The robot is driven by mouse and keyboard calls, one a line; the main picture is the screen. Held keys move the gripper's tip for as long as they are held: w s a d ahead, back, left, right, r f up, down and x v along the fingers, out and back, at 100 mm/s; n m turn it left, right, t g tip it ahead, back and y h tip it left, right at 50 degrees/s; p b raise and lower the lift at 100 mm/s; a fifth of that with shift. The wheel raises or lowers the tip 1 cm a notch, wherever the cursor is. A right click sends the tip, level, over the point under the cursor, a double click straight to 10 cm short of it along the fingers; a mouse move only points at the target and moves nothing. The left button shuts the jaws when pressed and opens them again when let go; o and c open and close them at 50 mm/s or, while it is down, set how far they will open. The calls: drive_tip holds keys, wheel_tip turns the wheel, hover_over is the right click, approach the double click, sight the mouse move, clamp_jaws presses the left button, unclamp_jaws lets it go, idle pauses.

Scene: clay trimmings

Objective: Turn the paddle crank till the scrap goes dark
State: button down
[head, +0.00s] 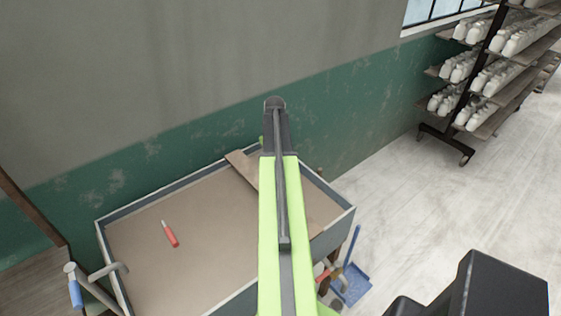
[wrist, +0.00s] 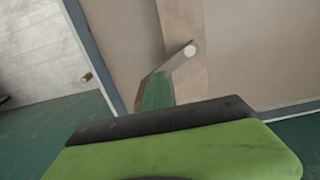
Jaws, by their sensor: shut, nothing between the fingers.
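The scrap looks like a pale brown bed filling a grey-rimmed bin (head: 128,212). A bent grey crank-like bar with a blue grip (head: 75,294) stands at the bin's near left side. In the wrist view, a green upright (wrist: 158,92) carries a pale round-ended bar (wrist: 176,60) at the bin's far edge. I cannot tell which of these is the paddle crank. My gripper (wrist: 165,121) is shut and empty, and shows large in front of the green upright. In the head view my arm hides most of that spot.
A red-handled tool (head: 170,235) lies on the brown bed, and a plank (head: 241,166) crosses the bin's far part. A blue dustpan (head: 353,284) is on the floor to the right. A shelf rack (head: 436,133) stands far right. Open floor lies between.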

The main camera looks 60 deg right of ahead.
drive_tip(key=shift+w+a, duration=0.2)
drive_tip(key=shift+w, duration=0.4)
drive_tip(key=shift+w+a, duration=0.15)
drive_tip(key=shift+w, duration=0.4)
drive_tip(key=shift+w+a, duration=0.25)
drive_tip(key=shift+w, duration=0.35)
drive_tip(key=shift+w+a, duration=0.25)
drive_tip(key=shift+w, duration=0.4)
drive_tip(key=shift+w+a, duration=0.25)
drive_tip(key=shift+w, duration=0.35)
drive_tip(key=shift+c, duration=2)
unclamp_jaws()
wheel_tip(320, 180, up, 9)
drive_tip(key=p, duration=0.9)
